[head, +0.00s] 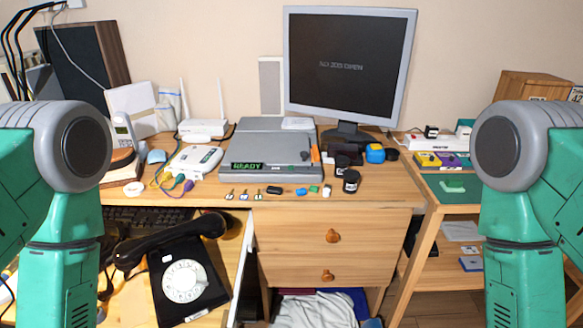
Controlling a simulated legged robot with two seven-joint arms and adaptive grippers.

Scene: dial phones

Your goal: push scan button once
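A grey flat scanner-like device (268,137) sits on the wooden desk, in the middle of the head view. Its front panel has a dark display (248,166) with green text reading "READY". A small dark round spot shows near the right end of the panel; I cannot tell whether it is the scan button. No button label is readable. Only the upper links of my two green and grey arms show at the left and right edges. Neither gripper is in view.
A monitor (348,65) reading "NO JOB OPEN" stands behind the device at right. Small loose items lie along the desk's front, with black jars (351,181) at right. A black dial phone (183,281) lies lower left. Wooden drawers (333,237) are below the desk.

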